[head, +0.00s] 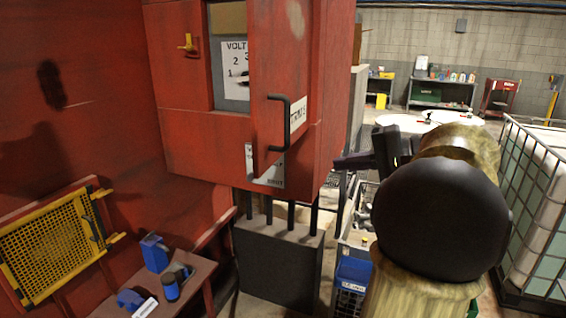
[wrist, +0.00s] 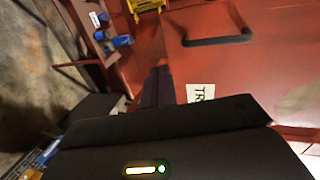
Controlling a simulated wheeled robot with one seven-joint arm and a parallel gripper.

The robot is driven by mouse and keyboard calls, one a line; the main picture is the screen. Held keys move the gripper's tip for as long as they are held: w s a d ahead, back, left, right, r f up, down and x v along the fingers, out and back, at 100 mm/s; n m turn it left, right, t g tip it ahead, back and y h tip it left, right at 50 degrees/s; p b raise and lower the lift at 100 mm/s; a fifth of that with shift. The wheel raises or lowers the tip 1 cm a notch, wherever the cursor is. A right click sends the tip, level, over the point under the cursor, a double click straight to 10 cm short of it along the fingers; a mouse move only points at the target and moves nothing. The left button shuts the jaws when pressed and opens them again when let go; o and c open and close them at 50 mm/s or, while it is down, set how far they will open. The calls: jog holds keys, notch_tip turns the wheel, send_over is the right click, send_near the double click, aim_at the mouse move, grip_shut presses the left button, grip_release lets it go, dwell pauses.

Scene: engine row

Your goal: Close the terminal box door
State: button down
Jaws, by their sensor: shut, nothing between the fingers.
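The red terminal box (head: 180,130) fills the upper left of the head view. Its red door (head: 268,60) stands open, with the interior and a "VOLT" label (head: 236,70) showing through the gap at its left. The door has a black bar handle (head: 283,122), also seen in the wrist view (wrist: 217,41). My gripper (head: 345,162) is shut and empty, to the right of the door and a little lower than the handle. In the wrist view its fingers (wrist: 158,84) lie over the red door face, beside a white label (wrist: 201,93). Whether they touch it is unclear.
A bench (head: 195,280) with blue parts and a yellow mesh guard (head: 50,245) stand at lower left. A grey block with black conduits (head: 278,265) sits below the box. A caged white tank (head: 540,200) is at right.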

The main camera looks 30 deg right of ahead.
jog(key=p, duration=0.6)
send_near(268, 169)
jog(key=x, duration=0.5)
jog(key=shift+w, duration=0.25)
jog(key=shift+w+a+f, duration=0.25)
jog(key=shift+w+f, duration=0.05)
jog(key=shift+w, duration=0.15)
jog(key=shift+w, duration=0.1)
